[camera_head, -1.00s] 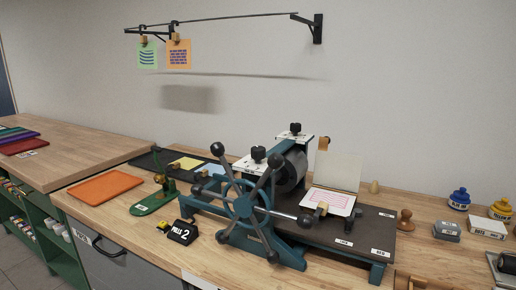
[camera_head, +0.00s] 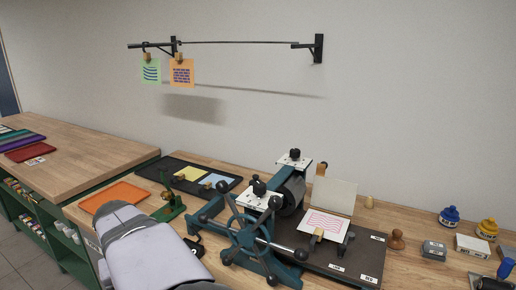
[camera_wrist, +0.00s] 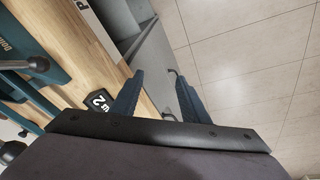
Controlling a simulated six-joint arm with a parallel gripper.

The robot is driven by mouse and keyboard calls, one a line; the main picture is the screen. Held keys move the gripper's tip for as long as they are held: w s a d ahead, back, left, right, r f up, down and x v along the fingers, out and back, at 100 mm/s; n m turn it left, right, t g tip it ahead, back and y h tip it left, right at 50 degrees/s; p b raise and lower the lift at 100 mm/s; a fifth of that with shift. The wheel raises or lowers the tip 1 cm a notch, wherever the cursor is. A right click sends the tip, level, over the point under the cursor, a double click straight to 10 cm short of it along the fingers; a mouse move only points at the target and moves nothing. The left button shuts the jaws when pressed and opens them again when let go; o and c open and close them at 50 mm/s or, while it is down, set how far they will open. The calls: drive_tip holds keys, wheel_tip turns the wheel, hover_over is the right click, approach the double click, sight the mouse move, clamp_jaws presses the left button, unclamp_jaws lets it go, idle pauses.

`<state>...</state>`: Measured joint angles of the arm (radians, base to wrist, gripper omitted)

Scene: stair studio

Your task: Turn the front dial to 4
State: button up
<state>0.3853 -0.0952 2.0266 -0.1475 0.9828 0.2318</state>
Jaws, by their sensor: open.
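A teal printing press with a spoked hand wheel (camera_head: 250,228) stands on the wooden bench. On its top are two white plates with black knobs. The nearer one, the front dial (camera_head: 260,188), sits left of the roller. The farther one, the back dial (camera_head: 295,154), is behind it. Their numbers are too small to read. My gripper (camera_wrist: 158,82) shows in the wrist view, fingers apart and empty, over the bench's front edge and away from the dials. In the head view my arm covers the bench's lower left; the gripper's fingers do not show there.
The black "PULLS 2" block (camera_wrist: 97,103) lies near the bench edge, mostly hidden in the head view. A green-based stand (camera_head: 168,205) and an orange tray (camera_head: 113,196) are left of the press. Ink jars (camera_head: 449,216) stand right. Wheel spokes stick out toward me.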

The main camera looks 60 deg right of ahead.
drive_tip(key=d+r+m+h+p, duration=0.3)
drive_tip(key=d+r, duration=0.5)
drive_tip(key=r, duration=0.6)
wheel_tip(320, 180, up, 16)
drive_tip(key=m+g+p, duration=0.2)
drive_tip(key=m+p, duration=0.5)
drive_tip(key=m, duration=0.3)
hover_over(259, 184)
drive_tip(key=a, duration=0.3)
drive_tip(key=shift+s+a+f+y, duration=0.15)
drive_tip(key=shift+a+f+y, duration=0.1)
drive_tip(key=shift+f+y, duration=0.05)
drive_tip(key=shift+p+x, duration=0.3)
drive_tip(key=shift+x, duration=3.35)
drive_tip(key=shift+a, duration=0.1)
drive_tip(key=c, duration=1)
